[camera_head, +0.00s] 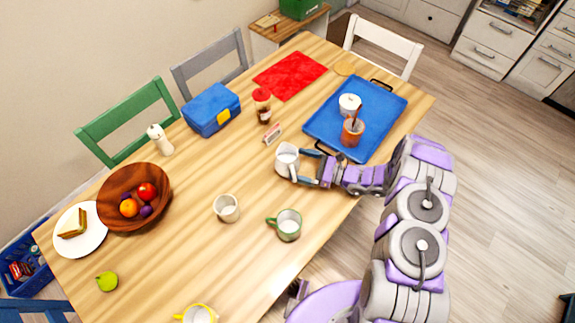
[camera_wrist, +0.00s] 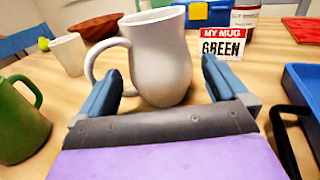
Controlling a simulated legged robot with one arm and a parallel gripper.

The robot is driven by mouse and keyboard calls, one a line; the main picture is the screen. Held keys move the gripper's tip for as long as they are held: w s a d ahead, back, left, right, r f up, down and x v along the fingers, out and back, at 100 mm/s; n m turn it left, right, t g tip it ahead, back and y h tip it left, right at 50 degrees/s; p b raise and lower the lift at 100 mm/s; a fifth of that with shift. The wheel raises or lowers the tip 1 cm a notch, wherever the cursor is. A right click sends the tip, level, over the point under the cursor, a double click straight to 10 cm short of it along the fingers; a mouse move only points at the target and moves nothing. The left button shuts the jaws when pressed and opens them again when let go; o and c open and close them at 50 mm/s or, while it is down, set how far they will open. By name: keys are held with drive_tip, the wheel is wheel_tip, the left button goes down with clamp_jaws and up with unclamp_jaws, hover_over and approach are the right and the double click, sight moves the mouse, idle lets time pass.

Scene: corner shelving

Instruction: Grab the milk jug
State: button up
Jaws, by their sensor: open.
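The white milk jug (camera_wrist: 160,62) stands upright on the wooden table, its handle facing left in the wrist view. In the head view the jug (camera_head: 287,158) is near the middle of the table, left of the blue tray. My gripper (camera_wrist: 160,80) is open, with one blue finger on each side of the jug's lower body. The left finger is close to the jug's handle. In the head view my gripper (camera_head: 301,164) reaches the jug from the right. Whether the fingers touch the jug I cannot tell.
A sign reading "MY MUG GREEN" (camera_wrist: 222,44) stands behind the jug. The blue tray (camera_head: 383,105) is to the right, holding cups. A green mug (camera_head: 288,226) and a white cup (camera_head: 227,208) stand nearer the front. A wooden bowl (camera_head: 120,214) is farther left.

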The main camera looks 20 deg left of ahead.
sight(288, 161)
drive_tip(key=a, duration=0.5)
drive_tip(key=shift+s+a+b, duration=0.1)
drive_tip(key=shift+a+b, duration=0.05)
drive_tip(key=shift+b, duration=0.25)
drive_tip(key=shift+c, duration=0.3)
drive_tip(key=c, duration=1)
drive_tip(key=shift+r, duration=0.2)
